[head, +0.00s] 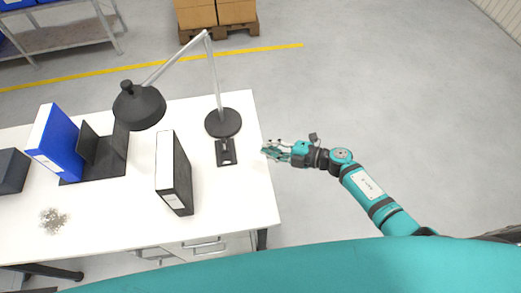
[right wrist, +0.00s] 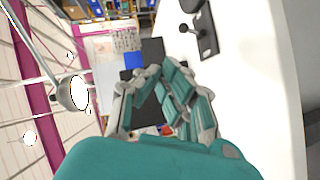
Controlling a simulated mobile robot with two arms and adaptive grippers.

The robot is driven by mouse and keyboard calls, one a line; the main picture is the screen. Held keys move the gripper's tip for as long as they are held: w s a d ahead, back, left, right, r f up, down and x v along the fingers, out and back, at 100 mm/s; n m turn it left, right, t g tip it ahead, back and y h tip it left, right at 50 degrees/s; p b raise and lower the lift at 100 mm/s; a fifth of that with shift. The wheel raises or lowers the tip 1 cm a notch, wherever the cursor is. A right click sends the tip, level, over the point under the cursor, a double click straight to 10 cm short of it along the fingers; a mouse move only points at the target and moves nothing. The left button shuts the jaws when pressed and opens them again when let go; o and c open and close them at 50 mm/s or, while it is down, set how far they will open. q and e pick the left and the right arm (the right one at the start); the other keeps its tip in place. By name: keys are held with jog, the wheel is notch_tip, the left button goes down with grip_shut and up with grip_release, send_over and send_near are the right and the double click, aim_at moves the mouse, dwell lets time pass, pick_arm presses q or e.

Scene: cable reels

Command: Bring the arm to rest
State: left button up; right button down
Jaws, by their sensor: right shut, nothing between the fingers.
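My right arm reaches in from the lower right in the head view. Its gripper (head: 270,151) is at the right edge of the white desk (head: 225,205), beside a small black stand (head: 226,153). In the right wrist view the fingers of this gripper (right wrist: 160,70) are closed toward each other with nothing held. Whether the fingertips touch the desk cannot be told. My left gripper is in neither view.
A black desk lamp (head: 223,122) stands near the desk's right side. A pallet (head: 219,29) with boxes is behind. Floor right of the desk is clear.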

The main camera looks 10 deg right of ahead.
jog(key=shift+s+d+r, duration=0.15)
jog(key=shift+d+r, duration=0.1)
jog(key=shift+d, duration=0.25)
jog(key=shift+f, duration=0.1)
jog(key=s+d+f+m+h+b, duration=0.25)
jog(key=s+d+f+m, duration=0.2)
jog(key=f, duration=0.55)
jog(key=s+d+f+m+t+h+b, duration=0.1)
jog(key=s+d+f+m+h, duration=0.25)
jog(key=f+m, duration=0.45)
jog(key=s+d+f+m+h+b, duration=0.25)
jog(key=s+f+m+h, duration=0.2)
jog(key=f, duration=0.75)
jog(key=s+f+m+g+b, duration=0.1)
jog(key=s+f, duration=0.4)
jog(key=s, duration=0.5)
jog(key=s+d+f+m+g+h+b, duration=0.1)
jog(key=s+f+m+g, duration=0.2)
jog(key=s, duration=0.7)
jog(key=s+f+m+g+h+b, duration=0.1)
jog(key=s+f+m+g, duration=0.1)
jog(key=s+f+g, duration=0.2)
jog(key=s+f, duration=0.3)
jog(key=s, duration=0.4)
jog(key=shift+d, duration=0.15)
